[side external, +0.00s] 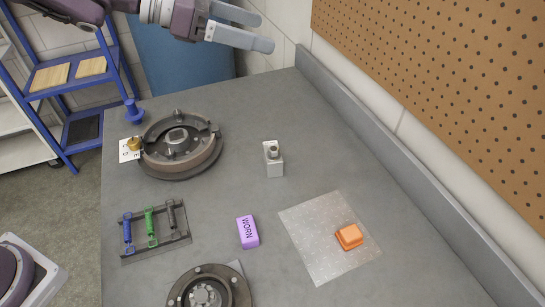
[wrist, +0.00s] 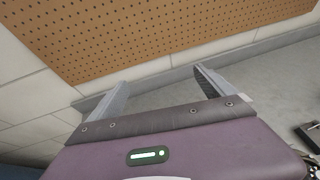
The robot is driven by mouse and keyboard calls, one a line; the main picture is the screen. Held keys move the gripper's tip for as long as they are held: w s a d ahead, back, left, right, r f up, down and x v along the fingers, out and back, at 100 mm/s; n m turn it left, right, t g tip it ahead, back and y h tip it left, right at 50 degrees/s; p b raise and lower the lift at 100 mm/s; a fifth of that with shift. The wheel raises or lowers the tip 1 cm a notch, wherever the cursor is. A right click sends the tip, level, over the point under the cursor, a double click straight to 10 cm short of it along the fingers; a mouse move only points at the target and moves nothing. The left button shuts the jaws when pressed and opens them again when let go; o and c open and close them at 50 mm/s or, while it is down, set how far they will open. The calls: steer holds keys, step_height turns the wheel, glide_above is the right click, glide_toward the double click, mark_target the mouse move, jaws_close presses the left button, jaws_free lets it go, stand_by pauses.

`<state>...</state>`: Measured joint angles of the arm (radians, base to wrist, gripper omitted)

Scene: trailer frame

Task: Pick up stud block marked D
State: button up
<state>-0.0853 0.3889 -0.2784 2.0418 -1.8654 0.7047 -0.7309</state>
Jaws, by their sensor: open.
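A small light grey block (side external: 273,165) with a round stud on top stands upright on the grey bench, right of the large brake drum. It looks like a stud block, but I cannot read a letter D on it. My gripper (side external: 264,32) is open and empty, high above the far end of the bench and well apart from the block. In the wrist view its two fingers (wrist: 160,82) are spread, with nothing between them; that view faces the pegboard and wall, and the block cannot be made out there.
A brake drum assembly (side external: 180,146) with a brass piece (side external: 134,144) and a blue peg (side external: 133,111) lie left. A rack of coloured tools (side external: 152,232), a purple WORN block (side external: 247,231), an orange block (side external: 349,236) on a clear sheet (side external: 310,240) and a hub (side external: 208,290) lie nearer. Pegboard (side external: 440,70) borders the right.

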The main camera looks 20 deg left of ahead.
mark_target(265, 155)
steer(key=f, duration=3)
steer(key=shift+s+d, duration=0.15)
steer(key=shift+s, duration=0.2)
steer(key=x, duration=0.7)
steer(key=shift+w, duration=0.15)
steer(key=c, duration=2)
